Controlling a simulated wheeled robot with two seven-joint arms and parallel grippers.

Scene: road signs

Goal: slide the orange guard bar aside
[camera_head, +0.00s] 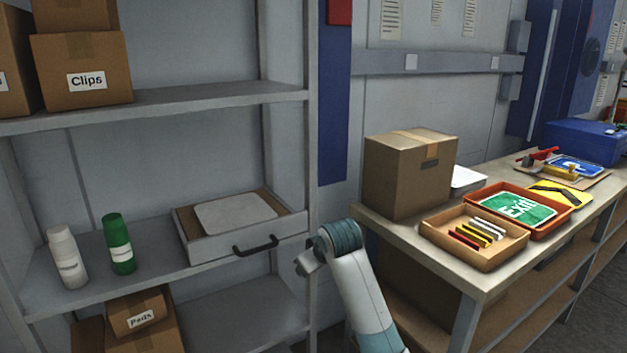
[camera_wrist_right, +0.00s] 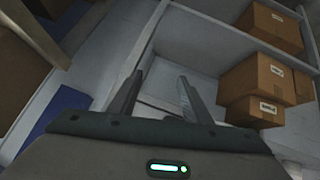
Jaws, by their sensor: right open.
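I cannot make out an orange guard bar in either view. A shallow grey drawer or tray (camera_head: 208,249) with a black handle (camera_head: 256,246) sits on the middle shelf, with a pale flat panel (camera_head: 236,214) in it. My right arm, white and teal, rises from the bottom of the head view; its gripper cannot be made out there. In the right wrist view my right gripper (camera_wrist_right: 156,92) is open, its two dark fingers apart with nothing visible between them. My left gripper is in neither view.
The workbench (camera_head: 470,284) holds a cardboard box (camera_head: 408,174), a tray of coloured sticks (camera_head: 474,262) and an orange-red tray with a green Exit sign (camera_head: 514,208). Cartons (camera_wrist_right: 258,78) show in the wrist view.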

